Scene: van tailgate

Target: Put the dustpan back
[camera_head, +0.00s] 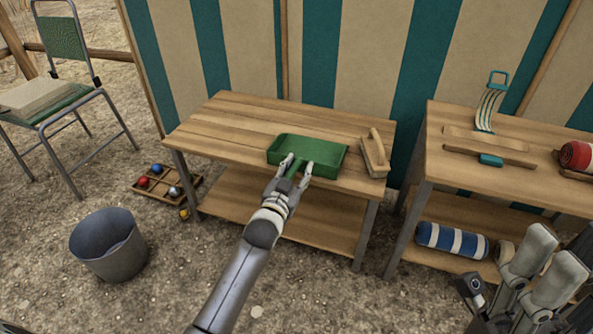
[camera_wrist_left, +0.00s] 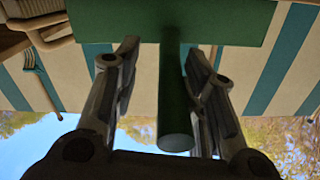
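The green dustpan (camera_head: 308,150) is at the front right of the left wooden table (camera_head: 225,120), its handle pointing toward me. I cannot tell if it rests flat on the top. My left gripper (camera_head: 296,166) is at the handle. In the left wrist view the dustpan pan (camera_wrist_left: 230,22) spans the top and its round handle (camera_wrist_left: 174,110) runs between the two fingers of the left gripper (camera_wrist_left: 165,75). A gap shows beside the handle, so the fingers are open around it. My right gripper (camera_head: 545,262) is at the lower right, its two fingers apart and empty.
A wooden brush (camera_head: 375,153) lies right of the dustpan. The right table (camera_head: 455,180) holds a strap, a tool and a red roll (camera_head: 577,155); a blue striped roll (camera_head: 452,240) lies below. A bucket (camera_head: 108,247), ball tray (camera_head: 150,195) and chair (camera_head: 60,100) stand left.

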